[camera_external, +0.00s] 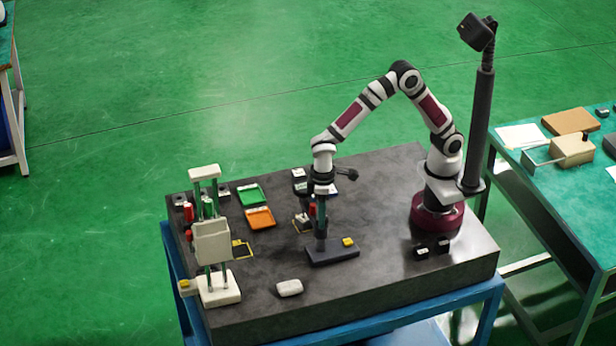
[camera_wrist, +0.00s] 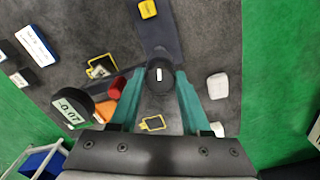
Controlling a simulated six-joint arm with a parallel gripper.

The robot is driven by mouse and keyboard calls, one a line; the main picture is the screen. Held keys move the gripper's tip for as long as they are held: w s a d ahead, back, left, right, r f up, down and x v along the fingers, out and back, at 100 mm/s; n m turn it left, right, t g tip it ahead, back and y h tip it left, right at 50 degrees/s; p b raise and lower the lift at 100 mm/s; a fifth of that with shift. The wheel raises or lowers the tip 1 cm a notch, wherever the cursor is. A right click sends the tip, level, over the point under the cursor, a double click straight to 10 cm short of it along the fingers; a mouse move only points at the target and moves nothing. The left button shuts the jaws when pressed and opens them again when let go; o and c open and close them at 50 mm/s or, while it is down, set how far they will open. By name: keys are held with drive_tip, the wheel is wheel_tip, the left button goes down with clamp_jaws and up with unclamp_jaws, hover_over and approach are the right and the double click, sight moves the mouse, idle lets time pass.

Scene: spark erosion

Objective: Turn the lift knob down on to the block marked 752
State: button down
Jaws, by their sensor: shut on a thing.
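The lift knob (camera_wrist: 160,75) is a round black knob with a small white mark. In the wrist view it sits between the two teal fingers of my gripper (camera_wrist: 159,84), which are shut on it. In the external view my gripper (camera_external: 320,205) points straight down over the dark stand base (camera_external: 333,252) and hides the knob. A round dial (camera_wrist: 70,108) beside the fingers shows digits that look like 0.07. A small block (camera_wrist: 102,68) lies at a yellow-outlined square beside the stand. Its marking is too small to read, so I cannot tell which block is 752.
A yellow block (camera_external: 348,241) lies on the stand base. A cream machine (camera_external: 212,240) stands at left, with green (camera_external: 250,195) and orange (camera_external: 260,217) trays behind it. A white rounded piece (camera_external: 289,288) lies in front. Black blocks (camera_external: 432,249) lie near my base. Another yellow outline (camera_wrist: 153,123) is empty.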

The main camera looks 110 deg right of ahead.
drive_tip(key=shift+m, duration=0.6)
drive_tip(key=shift+c, duration=1.8)
unclamp_jaws()
wheel_tip(320, 180, up, 16)
drive_tip(key=shift+f, duration=0.1)
drive_tip(key=s+f+y, duration=0.1)
drive_tip(key=s+f, duration=0.2)
drive_tip(key=s, duration=1)
drive_tip(key=s+f, duration=0.4)
drive_tip(key=s, duration=1)
drive_tip(key=shift+d+y, duration=0.35)
drive_tip(key=shift+y, duration=0.05)
